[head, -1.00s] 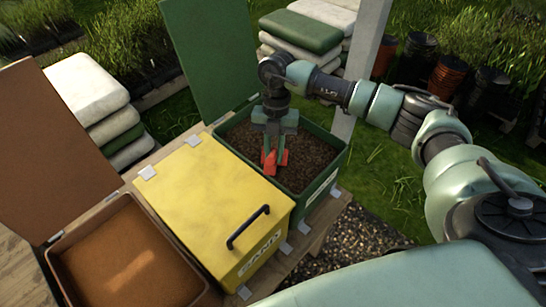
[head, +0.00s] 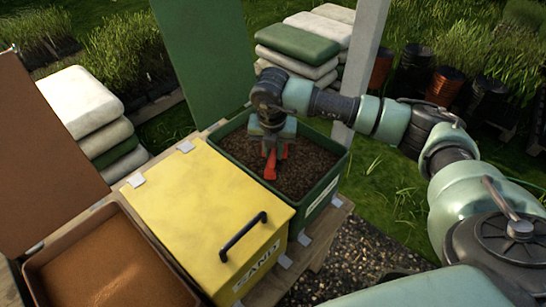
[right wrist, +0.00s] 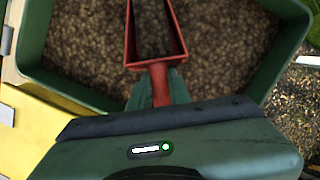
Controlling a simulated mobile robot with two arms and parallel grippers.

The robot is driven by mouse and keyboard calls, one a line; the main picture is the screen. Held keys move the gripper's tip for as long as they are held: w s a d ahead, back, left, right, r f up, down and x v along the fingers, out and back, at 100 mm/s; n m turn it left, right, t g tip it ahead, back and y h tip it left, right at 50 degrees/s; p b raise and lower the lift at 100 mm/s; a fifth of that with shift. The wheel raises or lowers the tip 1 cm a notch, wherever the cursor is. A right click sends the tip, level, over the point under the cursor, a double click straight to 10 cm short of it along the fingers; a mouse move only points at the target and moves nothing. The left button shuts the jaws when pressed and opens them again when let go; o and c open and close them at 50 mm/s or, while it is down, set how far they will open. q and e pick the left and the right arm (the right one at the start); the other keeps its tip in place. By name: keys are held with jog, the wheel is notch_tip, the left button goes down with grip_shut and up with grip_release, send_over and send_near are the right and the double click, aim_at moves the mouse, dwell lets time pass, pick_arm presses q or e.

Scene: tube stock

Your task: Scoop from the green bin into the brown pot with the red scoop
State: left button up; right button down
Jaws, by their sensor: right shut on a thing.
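The green bin (head: 334,183) stands open with its lid up and is filled with dark brown soil (head: 308,167). My right gripper (head: 272,152) is over the bin, shut on the red scoop (head: 270,168). In the right wrist view the scoop (right wrist: 158,72) points away from my gripper (right wrist: 158,92) over the soil, and its trough looks dark inside; I cannot tell how much it holds. In the head view my gripper hides part of the scoop. My left gripper is not in view. The brown pot cannot be made out for certain.
A shut yellow sand box (head: 195,205) stands left of the green bin. An open brown bin (head: 110,265) of orange-brown material is at the lower left. Stacked sacks (head: 297,45) and a post (head: 368,60) stand behind; several dark and rust-coloured pots (head: 446,86) are at the back right.

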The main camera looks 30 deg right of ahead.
aim_at(273, 150)
jog(key=shift+s+a+r+p, duration=0.1)
jog(key=shift+r+p, duration=0.2)
jog(key=shift+r, duration=0.15)
jog(key=shift+s+a+r+p, duration=0.1)
jog(key=shift+r+p, duration=0.2)
jog(key=shift+r, duration=0.15)
jog(key=shift+t+h, duration=0.4)
jog(key=shift+t, duration=0.2)
jog(key=shift+p+v, duration=0.8)
jog(key=shift+v, duration=1.2)
jog(key=shift+t+h, duration=0.3)
jog(key=shift+t, duration=0.1)
jog(key=shift+s+p+v, duration=0.15)
jog(key=shift+v, duration=1.05)
jog(key=shift+s+p+v, duration=0.15)
jog(key=shift+v, duration=1.05)
jog(key=shift+a+f, duration=0.15)
jog(key=shift+a, duration=0.05)
jog(key=shift+s+f, duration=0.1)
